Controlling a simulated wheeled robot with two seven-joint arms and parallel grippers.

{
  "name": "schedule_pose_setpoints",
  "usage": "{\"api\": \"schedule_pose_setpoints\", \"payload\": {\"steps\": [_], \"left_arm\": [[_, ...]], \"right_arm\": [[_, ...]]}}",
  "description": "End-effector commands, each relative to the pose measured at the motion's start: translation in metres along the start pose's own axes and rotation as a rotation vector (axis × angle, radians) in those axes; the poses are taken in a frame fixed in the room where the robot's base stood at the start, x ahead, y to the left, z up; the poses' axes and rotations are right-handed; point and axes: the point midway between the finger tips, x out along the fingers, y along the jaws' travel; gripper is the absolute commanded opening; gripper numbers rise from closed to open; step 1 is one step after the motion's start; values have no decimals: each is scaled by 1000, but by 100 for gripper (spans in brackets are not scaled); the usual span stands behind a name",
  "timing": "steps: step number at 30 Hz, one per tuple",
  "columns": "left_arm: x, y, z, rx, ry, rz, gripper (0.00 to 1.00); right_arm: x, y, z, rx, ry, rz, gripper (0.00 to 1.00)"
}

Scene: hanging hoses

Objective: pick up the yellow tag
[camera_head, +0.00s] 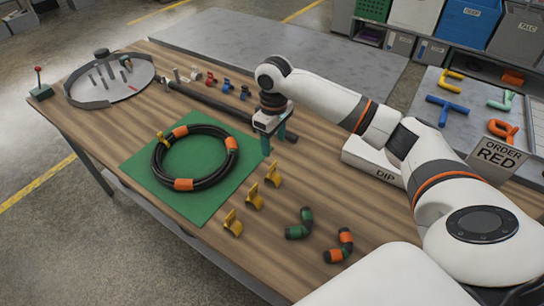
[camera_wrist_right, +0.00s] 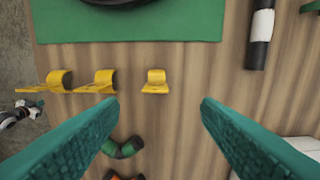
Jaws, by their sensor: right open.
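Three yellow tag-like pieces, each with a curled band, stand in a row on the wooden table beside the green mat: one nearest my gripper (camera_head: 272,176), a middle one (camera_head: 254,196) and a far one (camera_head: 232,223). A smaller yellow piece (camera_head: 162,138) sits on the coiled black hose (camera_head: 213,176). I cannot tell which one is the yellow tag. My right gripper (camera_head: 278,142) is open and empty above the table. In the right wrist view the nearest yellow piece (camera_wrist_right: 155,82) lies between and beyond the teal fingertips (camera_wrist_right: 159,104), apart from them. My left gripper is not in view.
The hose coil with orange bands lies on the green mat (camera_head: 195,205). Green-and-black (camera_head: 300,224) and orange-and-black (camera_head: 339,247) elbows lie near the front. A black hose (camera_head: 205,101) and small fittings lie behind. A white DIP box (camera_head: 372,160) stands right.

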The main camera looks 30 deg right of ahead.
Motion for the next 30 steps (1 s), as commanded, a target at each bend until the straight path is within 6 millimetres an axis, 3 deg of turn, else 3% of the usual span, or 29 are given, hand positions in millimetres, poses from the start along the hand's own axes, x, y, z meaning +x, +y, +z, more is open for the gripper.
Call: {"api": "schedule_pose_setpoints", "payload": {"steps": [3, 5, 12, 15, 20, 25, 30], "left_arm": [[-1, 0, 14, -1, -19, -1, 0], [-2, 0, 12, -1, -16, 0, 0], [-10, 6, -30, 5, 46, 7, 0], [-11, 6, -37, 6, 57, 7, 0], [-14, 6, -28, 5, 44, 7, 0], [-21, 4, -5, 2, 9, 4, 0], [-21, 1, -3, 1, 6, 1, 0]], "right_arm": [[5, -1, -1, 3, 3, 1, 58], [14, -1, -1, 3, 5, 2, 58], [54, -1, -1, 4, 4, 2, 58], [63, -1, -1, 3, 3, 0, 58], [74, 1, -1, 3, 3, 0, 58], [100, 6, -3, 2, 4, 1, 58], [117, 5, -2, 3, 1, -1, 58]]}}
